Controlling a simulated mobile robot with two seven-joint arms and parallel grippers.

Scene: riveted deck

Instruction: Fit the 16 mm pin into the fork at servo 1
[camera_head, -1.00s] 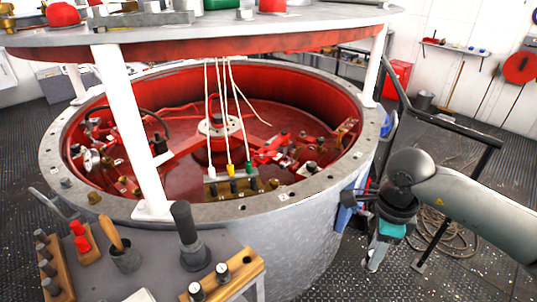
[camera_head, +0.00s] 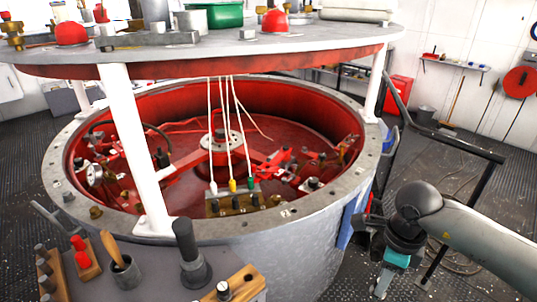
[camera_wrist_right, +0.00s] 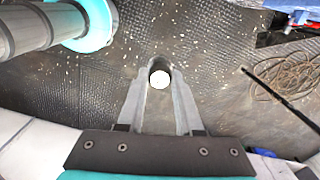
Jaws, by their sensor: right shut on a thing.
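My right gripper (camera_head: 381,290) hangs outside the drum at the lower right of the head view, pointing down. In the right wrist view its two grey fingers (camera_wrist_right: 159,90) are shut around a pin (camera_wrist_right: 159,79), seen end-on as a pale round face. The pin is hard to make out in the head view. Red servo linkages sit inside the drum, one at its right side (camera_head: 285,160) and others at the left. Which one is servo 1, and its fork, I cannot tell from here. My left gripper is not in view.
The grey drum rim (camera_head: 310,205) stands between my right gripper and the linkages. A white post (camera_head: 135,150) and round upper plate (camera_head: 330,45) overhang the drum. A connector block with cables (camera_head: 233,203) sits inside the near rim. A dark railing (camera_head: 455,140) stands at right.

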